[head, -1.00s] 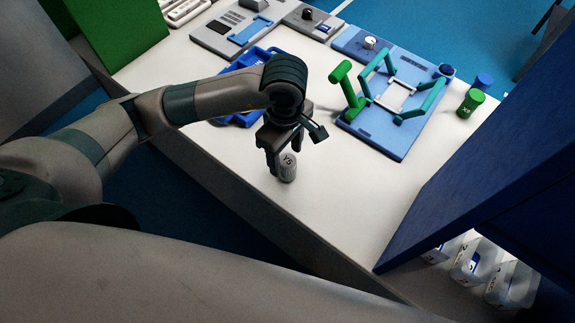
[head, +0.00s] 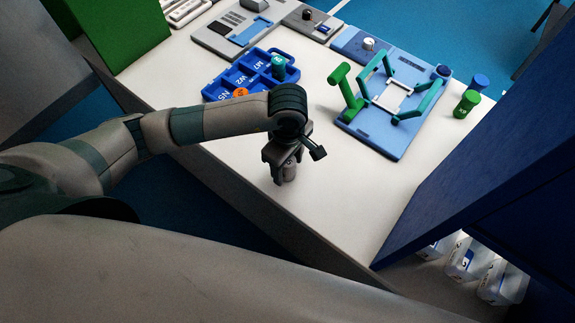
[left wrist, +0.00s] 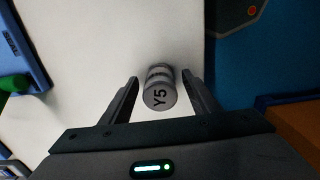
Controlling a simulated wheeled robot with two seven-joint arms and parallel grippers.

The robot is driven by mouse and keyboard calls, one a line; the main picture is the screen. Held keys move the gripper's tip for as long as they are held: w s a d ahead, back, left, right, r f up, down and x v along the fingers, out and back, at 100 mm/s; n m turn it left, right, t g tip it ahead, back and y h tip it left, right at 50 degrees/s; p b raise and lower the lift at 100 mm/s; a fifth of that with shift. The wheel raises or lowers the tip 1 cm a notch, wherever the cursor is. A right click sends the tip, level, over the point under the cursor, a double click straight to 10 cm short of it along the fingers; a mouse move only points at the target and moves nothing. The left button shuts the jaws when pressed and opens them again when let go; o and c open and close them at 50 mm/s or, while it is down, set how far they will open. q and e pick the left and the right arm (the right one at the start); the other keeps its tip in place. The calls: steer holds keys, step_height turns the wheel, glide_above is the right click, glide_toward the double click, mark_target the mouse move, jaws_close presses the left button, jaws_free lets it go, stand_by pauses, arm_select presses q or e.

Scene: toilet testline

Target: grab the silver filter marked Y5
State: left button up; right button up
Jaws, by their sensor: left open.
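The silver filter marked Y5 (left wrist: 159,92) stands on the white table, its label facing the camera in the left wrist view. In that view my left gripper (left wrist: 160,92) is open, with one finger on each side of the filter. A small gap shows at the left finger; the right finger is close to the filter, and I cannot tell whether it touches. In the head view my left gripper (head: 283,178) points down near the table's front edge, and it hides most of the filter. My right gripper is not in view.
A blue compartment tray (head: 218,88) with labelled slots holds a teal and an orange piece. A blue fixture (head: 375,134) with green handles stands right of it. A green canister (head: 467,103) is beyond. A dark blue panel (head: 480,150) rises at right. The table around the filter is clear.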

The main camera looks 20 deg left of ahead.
mark_target(289, 164)
arm_select(q)
steer(key=c, duration=1.2)
steer(key=shift+r, duration=0.1)
steer(key=shift+w+r+b, duration=0.1)
steer(key=shift+r+b, duration=0.25)
steer(key=shift+r, duration=0.15)
steer(key=r, duration=0.1)
steer(key=s+r+b, duration=0.1)
steer(key=r, duration=0.1)
steer(key=shift+d+r+b, duration=0.1)
steer(key=shift+d+b, duration=0.1)
steer(key=shift+b, duration=0.1)
steer(key=s+d+r, duration=0.1)
steer(key=s+r, duration=0.1)
steer(key=s, duration=0.1)
steer(key=s+d+r+b, duration=0.1)
steer(key=s+r, duration=0.1)
steer(key=s, duration=0.1)
steer(key=s+d+r, duration=0.1)
steer(key=s+r, duration=0.1)
steer(key=s, duration=0.2)
steer(key=shift+d+r, duration=0.3)
steer(key=shift+d, duration=0.1)
